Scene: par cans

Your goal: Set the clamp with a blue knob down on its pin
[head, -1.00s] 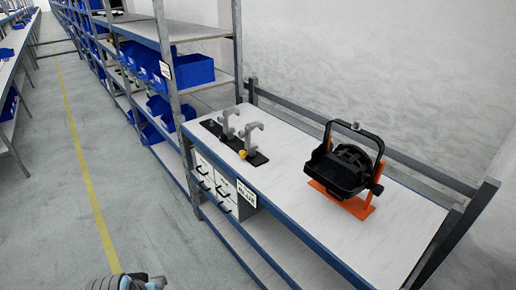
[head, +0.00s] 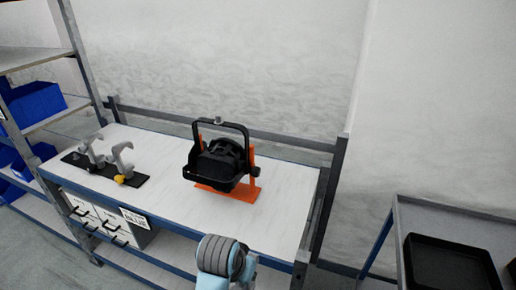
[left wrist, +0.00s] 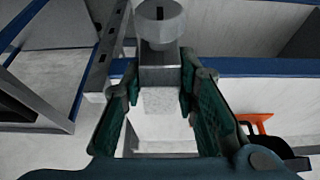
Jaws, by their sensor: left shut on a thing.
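In the left wrist view, my left gripper (left wrist: 160,72) is shut on a metal clamp (left wrist: 160,55), a grey block between the green-lined fingers. A round knob (left wrist: 160,22) sits at its far end and looks pale grey here, not blue. In the head view only part of my left arm shows at the bottom; its gripper and the clamp are out of that picture. A black par can (head: 222,160) stands on an orange stand (head: 232,193) on the bench. A small upright pin (head: 218,121) tops its yoke, with no clamp on it. My right gripper is not in view.
Two hook clamps stand on a black strip (head: 74,160) at the bench's left; one has a yellow knob (head: 120,179). The white bench top (head: 160,200) is clear around the stand. A black tray (head: 445,265) lies on a cart at right. A rail runs behind the bench.

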